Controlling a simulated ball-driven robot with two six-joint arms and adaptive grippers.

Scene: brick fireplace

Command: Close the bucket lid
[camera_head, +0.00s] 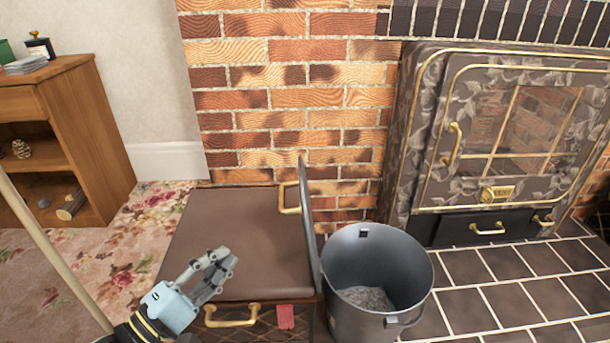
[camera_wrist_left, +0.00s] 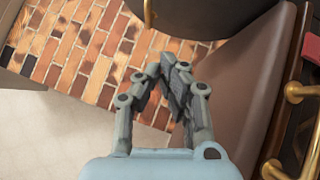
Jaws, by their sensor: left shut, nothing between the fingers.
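A grey metal bucket (camera_head: 410,275) stands upright on the dark tiles at the lower right of the head view. Its mouth is open and grey ash (camera_head: 367,298) lies inside. The lid (camera_head: 308,225) stands up nearly edge-on at the bucket's left rim, between the bucket and a brown box. My left gripper (camera_head: 226,262) is left of the lid, over the brown box top, apart from the lid. It is shut and empty; its closed fingers also show in the left wrist view (camera_wrist_left: 172,70). My right gripper is out of view.
The brown padded box (camera_head: 225,225) with brass handles stands directly left of the bucket. A stove with a brass-trimmed door (camera_head: 465,150) is behind to the right. A brick wall (camera_head: 290,100) rises behind. A wooden cabinet (camera_head: 85,125) is at far left. Tiles right of the bucket are clear.

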